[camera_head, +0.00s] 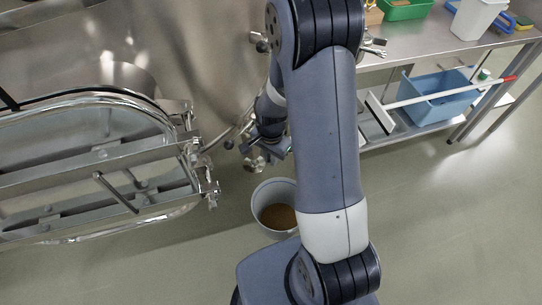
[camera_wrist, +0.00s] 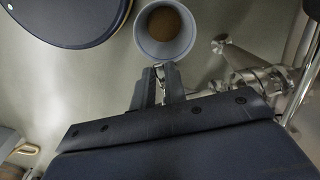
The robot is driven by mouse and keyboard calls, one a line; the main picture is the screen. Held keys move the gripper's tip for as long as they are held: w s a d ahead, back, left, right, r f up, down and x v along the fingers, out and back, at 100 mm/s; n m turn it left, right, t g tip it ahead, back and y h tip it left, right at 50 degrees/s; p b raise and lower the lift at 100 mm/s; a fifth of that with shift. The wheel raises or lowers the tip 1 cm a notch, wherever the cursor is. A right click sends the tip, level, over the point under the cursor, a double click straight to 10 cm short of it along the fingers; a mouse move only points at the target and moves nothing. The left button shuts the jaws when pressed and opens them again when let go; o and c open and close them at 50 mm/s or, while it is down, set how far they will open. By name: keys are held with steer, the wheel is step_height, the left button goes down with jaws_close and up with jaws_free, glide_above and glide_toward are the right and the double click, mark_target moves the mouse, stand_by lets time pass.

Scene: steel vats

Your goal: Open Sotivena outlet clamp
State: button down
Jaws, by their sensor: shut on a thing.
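My gripper (camera_wrist: 160,88) is shut on a small shiny metal piece (camera_wrist: 160,73) between its fingertips in the wrist view. It looks like part of the outlet clamp, but the fingers hide most of it. Steel outlet fittings (camera_wrist: 250,67) lie just right of the fingers. In the head view my gripper (camera_head: 268,147) is at the steel outlet fittings (camera_head: 254,163) low on the vat (camera_head: 205,60), partly hidden behind my arm. No label can be read. A light grey bucket (camera_head: 258,199) holding brown contents stands on the floor below; it also shows beyond the fingertips in the wrist view (camera_wrist: 140,45).
A steel hatch door (camera_head: 100,155) with a bar handle stands at the left. At the right, a steel table (camera_head: 440,45) bears a green tray and a white container; its lower shelf holds a blue bin (camera_head: 430,95) and a long-handled squeegee (camera_head: 440,95). Floor at lower right is clear.

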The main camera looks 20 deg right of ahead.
steer(key=shift+r, duration=0.15)
stand_by(0.3)
steer(key=r+p, duration=0.1)
steer(key=g+y+p, duration=0.1)
steer(key=d+r+y+p, duration=0.1)
steer(key=shift+w+r, duration=0.3)
steer(key=shift+w, duration=0.1)
steer(key=shift+w+d+r+g+y+p, duration=0.3)
steer(key=shift+d+r+g+y+p, duration=0.05)
steer(key=shift+r+g+y+p, duration=0.25)
steer(key=shift+w+d+r+g+y+p, duration=0.25)
steer(key=shift+d+r+g+y+p, duration=0.1)
steer(key=shift+r+g+y+p, duration=0.2)
steer(key=shift+w+d+r+g+y+p, duration=0.3)
steer(key=shift+w+d+r+g+y, duration=0.2)
steer(key=shift+g+y, duration=0.2)
steer(key=shift+d, duration=0.1)
steer(key=c, duration=1.4)
jaws_free()
steer(key=shift+c, duration=0.2)
steer(key=v, duration=1)
steer(key=shift+d+r+b, duration=0.25)
steer(key=shift+r+b, duration=0.1)
steer(key=shift+b, duration=0.05)
